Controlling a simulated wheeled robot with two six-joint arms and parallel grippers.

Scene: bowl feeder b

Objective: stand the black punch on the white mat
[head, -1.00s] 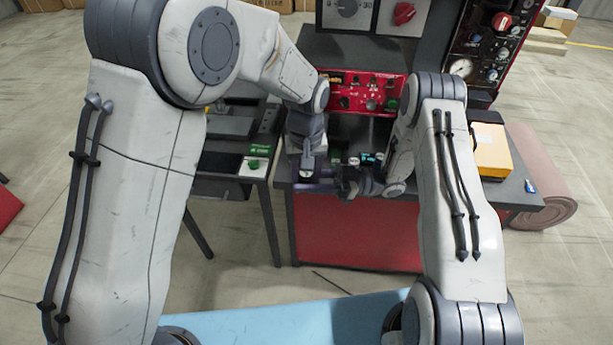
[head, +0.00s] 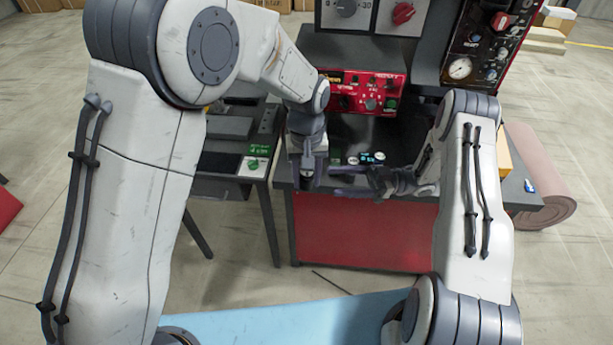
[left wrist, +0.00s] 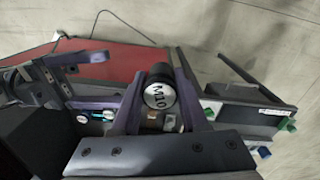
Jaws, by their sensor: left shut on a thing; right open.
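The black punch (left wrist: 160,87) shows in the left wrist view as a dark cylinder with a silver end marked M10. My left gripper (left wrist: 159,100) is shut on it, one purple finger on each side. In the head view my left gripper (head: 307,177) points down above the front of the red-fronted bench. My right gripper (head: 352,181) is open and empty just to its right, with fingers pointing left. It also shows at the left of the left wrist view (left wrist: 85,83). I cannot make out the white mat; my arms and grippers cover part of the bench top.
A red control panel (head: 368,93) stands at the back of the bench. Small round pieces and a small lit display (head: 367,157) lie behind my right gripper. A side table with a white pad and green knob (head: 253,165) stands to the left. A rolled mat (head: 543,180) lies right.

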